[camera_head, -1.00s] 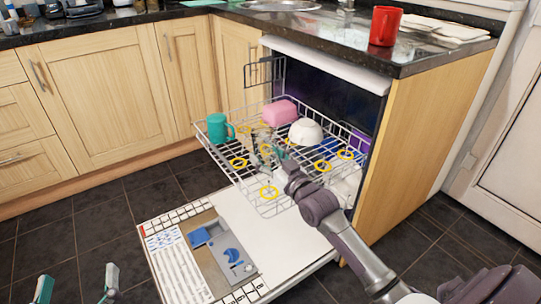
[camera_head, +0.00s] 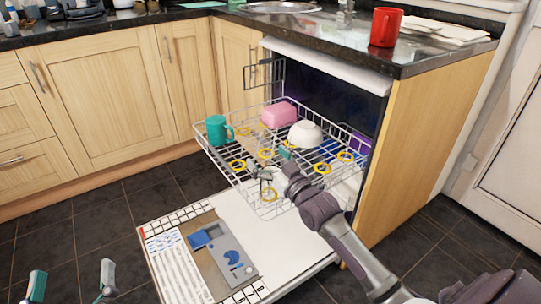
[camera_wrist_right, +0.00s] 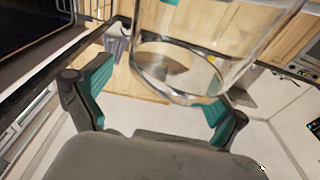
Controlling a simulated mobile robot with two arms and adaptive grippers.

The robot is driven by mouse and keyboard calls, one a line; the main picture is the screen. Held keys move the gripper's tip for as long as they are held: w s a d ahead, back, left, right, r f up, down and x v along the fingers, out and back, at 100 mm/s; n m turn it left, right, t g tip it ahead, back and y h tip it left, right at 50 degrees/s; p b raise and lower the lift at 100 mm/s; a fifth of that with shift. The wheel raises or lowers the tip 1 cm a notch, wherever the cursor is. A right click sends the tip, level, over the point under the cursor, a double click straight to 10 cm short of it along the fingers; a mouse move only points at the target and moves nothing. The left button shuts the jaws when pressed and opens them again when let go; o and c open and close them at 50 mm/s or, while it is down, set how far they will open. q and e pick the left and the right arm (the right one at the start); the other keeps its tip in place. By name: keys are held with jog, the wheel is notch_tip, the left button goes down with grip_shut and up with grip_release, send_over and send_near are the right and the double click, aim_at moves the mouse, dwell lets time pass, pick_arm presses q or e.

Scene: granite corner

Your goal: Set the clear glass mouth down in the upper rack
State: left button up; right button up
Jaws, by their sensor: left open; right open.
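The clear glass (camera_wrist_right: 178,72) shows large in the right wrist view, just beyond my right gripper (camera_wrist_right: 160,92). Its round end faces the gripper, and the teal fingers are spread on either side with no clear grip on it. In the head view the glass is hard to make out against the wires. There my right gripper (camera_head: 262,174) is over the front part of the upper rack (camera_head: 228,173). My left gripper (camera_head: 70,287) is open and empty at the bottom left, away from the rack.
The rack also holds a teal mug (camera_head: 217,129), a pink container (camera_head: 278,115) and a white bowl (camera_head: 305,134). Several yellow rings (camera_head: 323,168) mark spots in it. The dishwasher door (camera_head: 285,240) lies open below. A red mug (camera_head: 385,27) stands on the counter.

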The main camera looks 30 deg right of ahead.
pick_arm(q)
jog(key=shift+f, duration=0.25)
pick_arm(e)
jog(key=shift+m+g+h, duration=0.3)
jog(key=shift+g, duration=0.6)
jog(key=f, duration=0.8)
jog(key=shift+s+d+f, duration=0.15)
jog(key=shift+d+f, duration=0.1)
jog(key=shift+d, duration=0.1)
jog(key=shift+s+a+r, duration=0.1)
jog(key=shift+a+r, duration=0.05)
jog(key=shift+s+a+r, duration=0.25)
jog(key=shift+s+r, duration=0.3)
jog(key=shift+s, duration=0.15)
pick_arm(q)
jog(key=shift+w+f, duration=0.15)
jog(key=shift+w, duration=0.45)
pick_arm(e)
jog(key=shift+t, duration=0.9)
jog(key=s+r, duration=0.4)
jog(key=s+d+r, duration=0.1)
jog(key=s+r, duration=0.1)
